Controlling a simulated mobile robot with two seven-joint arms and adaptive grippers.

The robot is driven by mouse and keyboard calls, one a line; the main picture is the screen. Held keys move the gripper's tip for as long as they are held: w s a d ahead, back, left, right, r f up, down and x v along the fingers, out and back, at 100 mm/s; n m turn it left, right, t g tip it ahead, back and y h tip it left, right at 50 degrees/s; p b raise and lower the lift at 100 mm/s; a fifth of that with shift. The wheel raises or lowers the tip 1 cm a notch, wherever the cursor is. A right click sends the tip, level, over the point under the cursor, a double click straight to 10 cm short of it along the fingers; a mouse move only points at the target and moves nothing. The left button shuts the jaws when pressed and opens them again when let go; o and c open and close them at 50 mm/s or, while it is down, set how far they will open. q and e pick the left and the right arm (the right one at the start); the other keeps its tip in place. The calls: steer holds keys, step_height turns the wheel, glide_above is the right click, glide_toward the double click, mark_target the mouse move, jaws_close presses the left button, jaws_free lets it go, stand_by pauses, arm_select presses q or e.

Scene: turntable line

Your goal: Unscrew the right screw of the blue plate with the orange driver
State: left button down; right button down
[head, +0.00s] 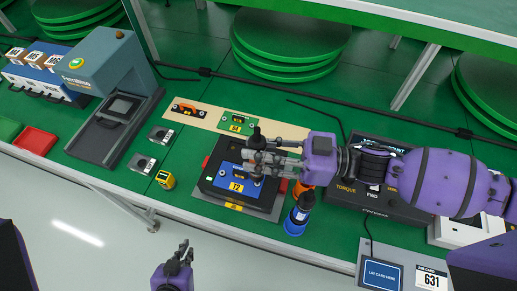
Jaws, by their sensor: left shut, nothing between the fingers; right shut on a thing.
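The blue plate (229,180) with a yellow "12" label lies on a black fixture (209,186) in the middle of the bench. My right gripper (262,160) is above the plate's right part, shut on a dark upright tool, which appears to be the orange driver (257,137). Only its dark top shows clearly; its tip and the right screw are hidden by the fingers. An orange part (300,189), probably the driver's stand, shows partly behind my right gripper. My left gripper (181,253) is shut and empty, low in front of the bench.
A blue driver (303,208) stands in a blue holder right of the fixture. A torque control box (365,208) lies under my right arm. A beige strip (207,118) with an orange and a green plate is behind.

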mark_target(257, 139)
steer(key=shift+f, duration=0.35)
arm_select(q)
steer(key=shift+w+r, duration=0.25)
stand_by(0.5)
steer(key=shift+w+r+p, duration=0.65)
steer(key=shift+w+r, duration=0.05)
steer(key=shift+r, duration=0.2)
arm_select(e)
steer(key=shift+r, duration=0.3)
stand_by(1.6)
arm_select(q)
steer(key=shift+r, duration=0.1)
arm_select(e)
steer(key=shift+r, duration=0.1)
